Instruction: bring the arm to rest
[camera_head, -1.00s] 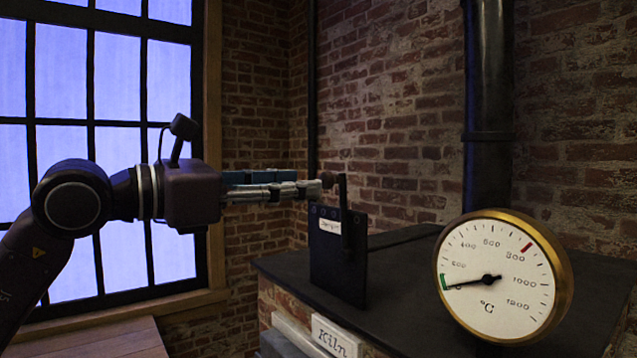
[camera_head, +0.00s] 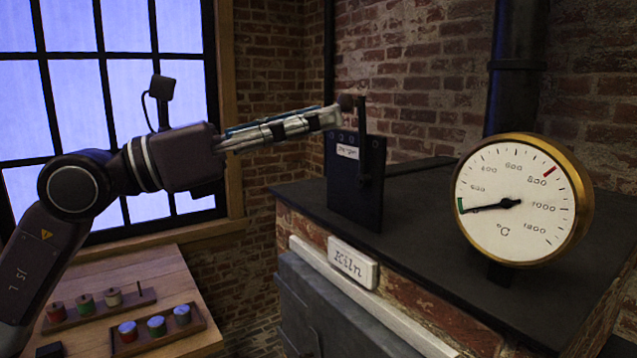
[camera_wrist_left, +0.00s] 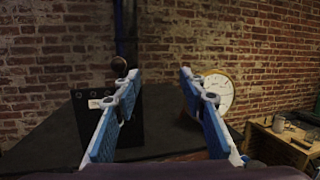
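My left gripper (camera_head: 335,116) reaches in from the left in the head view, its fingers sloping up toward the lever. In the left wrist view its two blue-and-grey fingers (camera_wrist_left: 158,74) are spread apart with nothing between them. A dark upright lever (camera_head: 361,125) with a round knob (camera_head: 346,101) stands on a dark labelled box (camera_head: 345,192). The fingertips overlap the knob's area in the head view. In the left wrist view the knob (camera_wrist_left: 118,65) shows just outside the left finger; contact cannot be told. My right gripper is not in view.
The box and a brass-rimmed temperature gauge (camera_head: 520,200) stand on the dark kiln top (camera_head: 420,222), with a black pipe (camera_head: 515,75) behind. Below left, a wooden table (camera_head: 170,275) holds racks (camera_head: 190,326) of coloured jars. A window and brick walls close the back.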

